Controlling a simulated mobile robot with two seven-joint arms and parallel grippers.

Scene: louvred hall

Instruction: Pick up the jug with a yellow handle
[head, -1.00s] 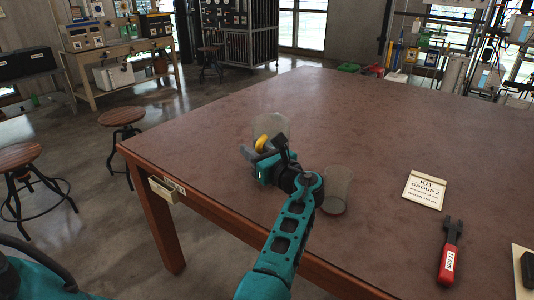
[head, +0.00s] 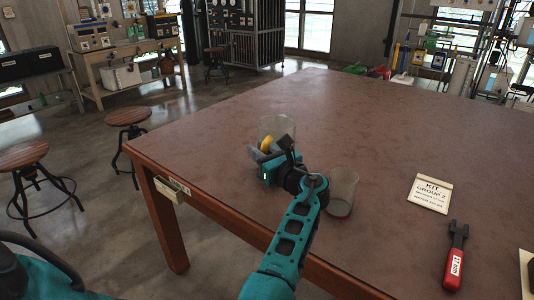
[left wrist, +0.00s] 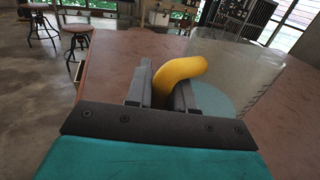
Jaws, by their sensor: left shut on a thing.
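The clear jug with a yellow handle (head: 277,128) stands upright on the brown table, close to its left edge. My left gripper (head: 270,153) is at the jug's near side, shut on the yellow handle. In the left wrist view the yellow handle (left wrist: 182,72) curves up between the two grey fingers (left wrist: 160,90), and the jug's clear body (left wrist: 228,65) is to the right. I cannot see a gap between the jug's base and the table. My right gripper is not in view.
A clear beaker (head: 342,192) stands just right of my left arm. A kit sign (head: 430,193) and a red-handled tool (head: 456,256) lie farther right on the table (head: 390,120). Stools (head: 128,118) stand on the floor at left. The table behind the jug is clear.

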